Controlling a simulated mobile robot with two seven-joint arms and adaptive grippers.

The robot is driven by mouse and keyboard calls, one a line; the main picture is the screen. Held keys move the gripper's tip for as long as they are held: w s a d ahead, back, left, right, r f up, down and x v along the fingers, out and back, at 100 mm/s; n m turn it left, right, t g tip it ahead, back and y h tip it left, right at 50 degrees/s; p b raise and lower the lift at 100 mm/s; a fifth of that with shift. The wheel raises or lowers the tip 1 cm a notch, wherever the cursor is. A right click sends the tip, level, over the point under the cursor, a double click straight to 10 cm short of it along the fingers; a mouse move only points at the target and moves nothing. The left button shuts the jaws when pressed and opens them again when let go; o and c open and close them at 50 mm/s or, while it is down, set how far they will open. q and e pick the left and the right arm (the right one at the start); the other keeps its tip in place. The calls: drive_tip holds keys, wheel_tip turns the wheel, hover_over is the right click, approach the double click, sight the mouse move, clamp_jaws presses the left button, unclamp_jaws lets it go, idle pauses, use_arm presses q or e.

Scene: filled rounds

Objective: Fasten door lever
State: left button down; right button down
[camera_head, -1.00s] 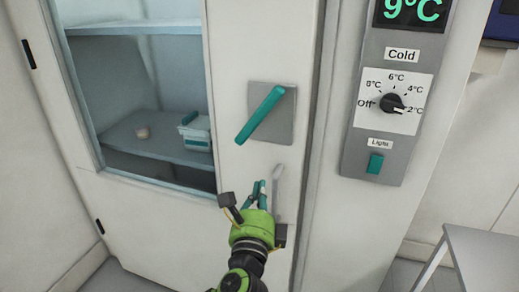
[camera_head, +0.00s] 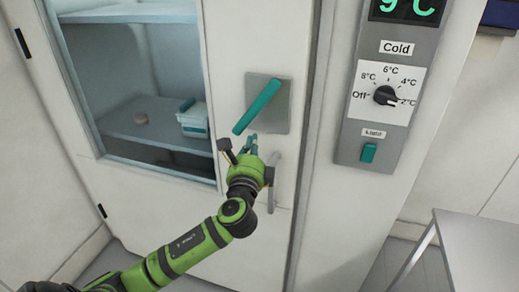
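The teal door lever (camera_head: 257,107) sits on a grey square plate (camera_head: 281,122) on the white cabinet door (camera_head: 229,60). It is tilted, with its upper end to the right and its lower end to the left. My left gripper (camera_head: 250,143) is just below the lever's lower end, fingers pointing up toward it. Its teal fingertips look slightly apart with nothing seen between them. Whether they touch the lever I cannot tell. A grey vertical handle (camera_head: 273,180) on the door is partly hidden behind the gripper. My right gripper is not in view.
A control panel (camera_head: 354,148) with a "Cold" dial (camera_head: 386,96) and a teal "Light" switch (camera_head: 369,153) is right of the door. Behind the door window, a teal-and-white box (camera_head: 193,122) and a small round object (camera_head: 141,119) sit on a shelf. A grey table (camera_head: 480,245) stands at lower right.

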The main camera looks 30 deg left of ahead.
use_arm(q)
drive_tip(key=shift+s+a+r, duration=0.15)
drive_tip(key=shift+a+r, duration=0.1)
drive_tip(key=shift+a, duration=0.2)
drive_tip(key=shift+d, duration=0.1)
